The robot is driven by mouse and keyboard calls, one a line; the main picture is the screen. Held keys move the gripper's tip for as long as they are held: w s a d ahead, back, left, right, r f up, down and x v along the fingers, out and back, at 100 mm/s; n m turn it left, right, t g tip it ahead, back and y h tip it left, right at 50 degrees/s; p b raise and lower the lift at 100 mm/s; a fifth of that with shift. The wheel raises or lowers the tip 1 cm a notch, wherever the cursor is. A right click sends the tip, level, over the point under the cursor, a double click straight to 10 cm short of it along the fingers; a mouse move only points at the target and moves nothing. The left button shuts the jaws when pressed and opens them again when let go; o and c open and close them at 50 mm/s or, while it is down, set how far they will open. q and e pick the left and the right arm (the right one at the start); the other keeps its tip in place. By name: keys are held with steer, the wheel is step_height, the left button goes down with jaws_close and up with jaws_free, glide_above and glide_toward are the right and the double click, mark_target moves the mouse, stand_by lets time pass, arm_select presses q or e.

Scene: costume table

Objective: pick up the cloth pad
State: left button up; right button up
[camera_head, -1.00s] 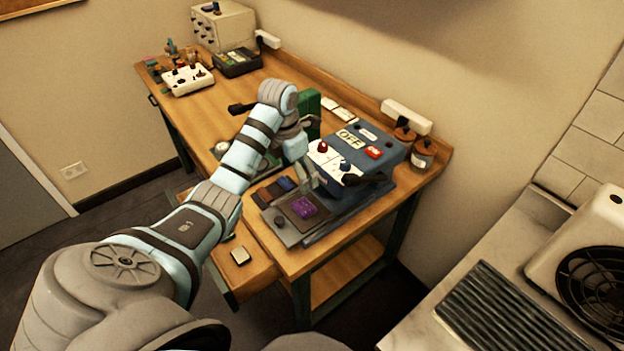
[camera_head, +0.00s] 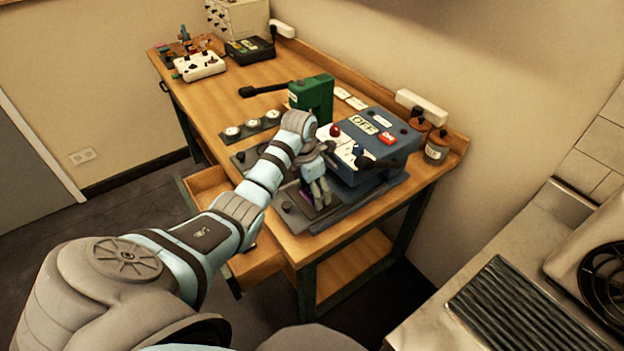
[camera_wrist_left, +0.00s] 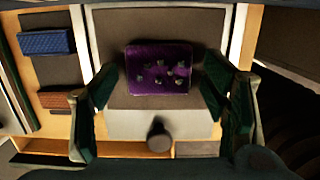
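The cloth pad looks to be the purple square with several small grey pieces on it (camera_wrist_left: 158,70). It lies flat on a dark plate (camera_wrist_left: 118,95) in the left wrist view. In the head view only a sliver of purple (camera_head: 306,194) shows, mostly hidden by my gripper. My left gripper (camera_head: 320,204) is above the pad at the front of the blue machine. In the wrist view its two fingers (camera_wrist_left: 160,84) are open, one on each side of the pad with gaps between. My right gripper is not in view.
A blue machine with an OFF label (camera_head: 365,123) stands close behind the gripper. A green press (camera_head: 313,95) is to its left. Blue (camera_wrist_left: 46,42) and brown (camera_wrist_left: 56,100) blocks lie left of the pad. A dark knob (camera_wrist_left: 160,138) is near its front edge. A drawer (camera_head: 256,262) stands open.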

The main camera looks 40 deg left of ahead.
arm_select(q)
steer(key=c, duration=0.8)
step_height(320, 180, up, 9)
steer(key=shift+w+r+b, duration=0.1)
steer(key=shift+b, duration=0.4)
steer(key=shift+c, duration=0.2)
